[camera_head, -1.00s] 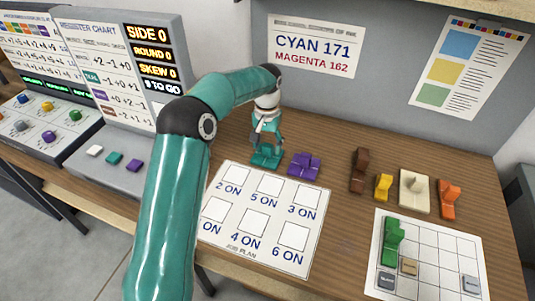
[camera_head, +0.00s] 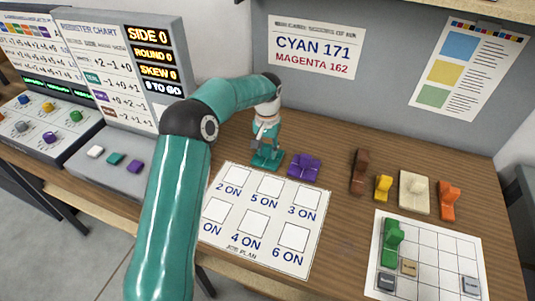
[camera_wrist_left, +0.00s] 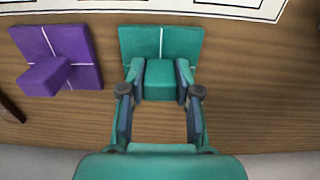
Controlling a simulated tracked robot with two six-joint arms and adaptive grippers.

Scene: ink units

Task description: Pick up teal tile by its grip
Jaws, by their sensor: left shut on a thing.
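The teal tile (camera_head: 268,159) lies on the wooden table behind the job plan sheet. In the left wrist view the teal tile (camera_wrist_left: 190,40) shows a flat base with pale lines and a block-shaped grip (camera_wrist_left: 160,80). My left gripper (camera_head: 265,143) reaches down onto it from above. In the left wrist view my left gripper (camera_wrist_left: 159,77) has a finger on each side of the grip, shut on it. I cannot tell whether the base is off the table. My right gripper is not in view.
A purple tile (camera_head: 304,166) lies close to the right of the teal tile. Brown (camera_head: 358,170), yellow (camera_head: 383,187), cream (camera_head: 413,192) and orange (camera_head: 449,201) pieces stand further right. A green piece (camera_head: 391,243) is on the white grid sheet (camera_head: 440,250). The job plan sheet (camera_head: 279,212) lies in front.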

